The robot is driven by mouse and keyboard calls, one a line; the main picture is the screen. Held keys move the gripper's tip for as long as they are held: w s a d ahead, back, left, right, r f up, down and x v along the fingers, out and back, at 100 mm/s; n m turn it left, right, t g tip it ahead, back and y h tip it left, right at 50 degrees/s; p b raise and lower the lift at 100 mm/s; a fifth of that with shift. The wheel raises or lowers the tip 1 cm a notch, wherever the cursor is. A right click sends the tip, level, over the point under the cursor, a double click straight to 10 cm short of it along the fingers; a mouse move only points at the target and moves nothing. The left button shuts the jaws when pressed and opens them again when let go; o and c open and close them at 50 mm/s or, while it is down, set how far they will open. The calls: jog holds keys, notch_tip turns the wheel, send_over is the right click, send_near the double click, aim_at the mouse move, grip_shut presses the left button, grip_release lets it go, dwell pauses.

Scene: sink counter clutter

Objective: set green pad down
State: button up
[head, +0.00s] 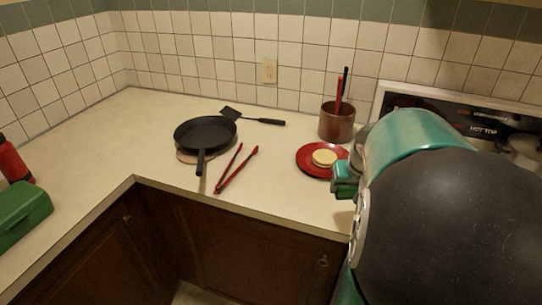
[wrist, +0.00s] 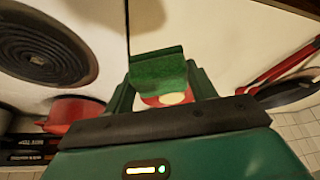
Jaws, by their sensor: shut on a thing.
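The green pad (wrist: 157,68) is between the fingers of my gripper (wrist: 160,84) in the wrist view, and the gripper is shut on it. A round pale yellow item (head: 324,157) lies on the plate. Part of the plate and this pale item (wrist: 172,98) show beyond the pad in the wrist view. I cannot tell whether the pad touches anything below it.
A dark pan (head: 205,133) sits on a round mat, with a black spatula (head: 255,119) behind it. Red tongs (head: 236,168) lie left of the plate. A utensil pot (head: 337,122) stands behind the plate. A green box (head: 22,212) and red bottle (head: 12,162) are far left.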

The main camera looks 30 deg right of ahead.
send_over(330, 203)
jog(key=s, duration=0.2)
jog(key=f, duration=0.5)
jog(key=shift+w+a+f, duration=0.2)
jog(key=shift+a, duration=0.15)
jog(key=shift+w+f, duration=0.15)
jog(key=shift+f, duration=1.45)
jog(key=shift+f, duration=0.15)
jog(key=o, duration=0.9)
jog(key=shift+c, duration=0.2)
